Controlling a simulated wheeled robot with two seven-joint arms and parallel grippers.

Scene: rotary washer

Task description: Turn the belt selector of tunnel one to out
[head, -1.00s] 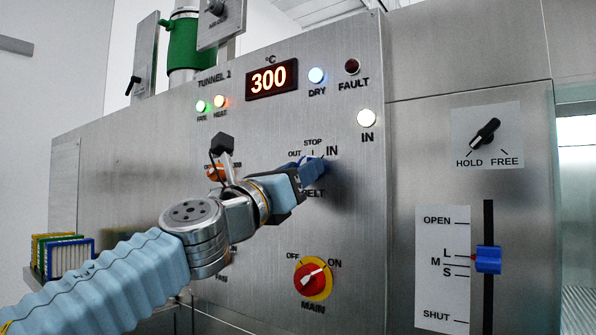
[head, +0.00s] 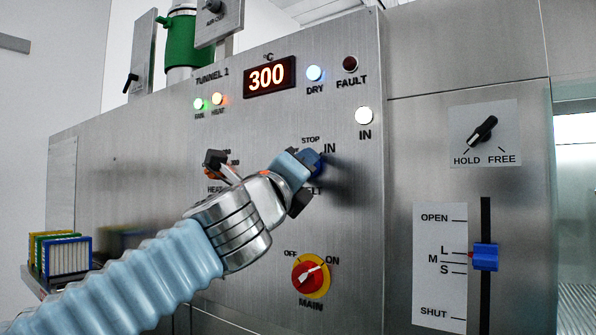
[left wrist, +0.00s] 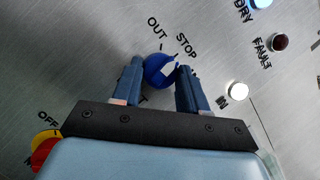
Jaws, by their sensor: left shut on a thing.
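The belt selector (head: 317,163) is a round blue knob on the steel panel of tunnel one, under the labels STOP and IN. In the left wrist view the knob (left wrist: 156,76) shows a white mark on its face that seems to point toward STOP, between OUT and IN. My left gripper (head: 304,162) is shut on the knob, with one dark blue finger on each side of it. In the head view my gripper hides much of the knob and the OUT label. The IN lamp (head: 364,116) is lit white. My right gripper is not in view.
The red and yellow MAIN switch (head: 311,275) is below the knob, turned toward ON. The HEAT switch (head: 216,163) is partly behind my arm. A blue slider (head: 486,257) and a HOLD/FREE lever (head: 482,131) are on the right. The display (head: 269,76) reads 300.

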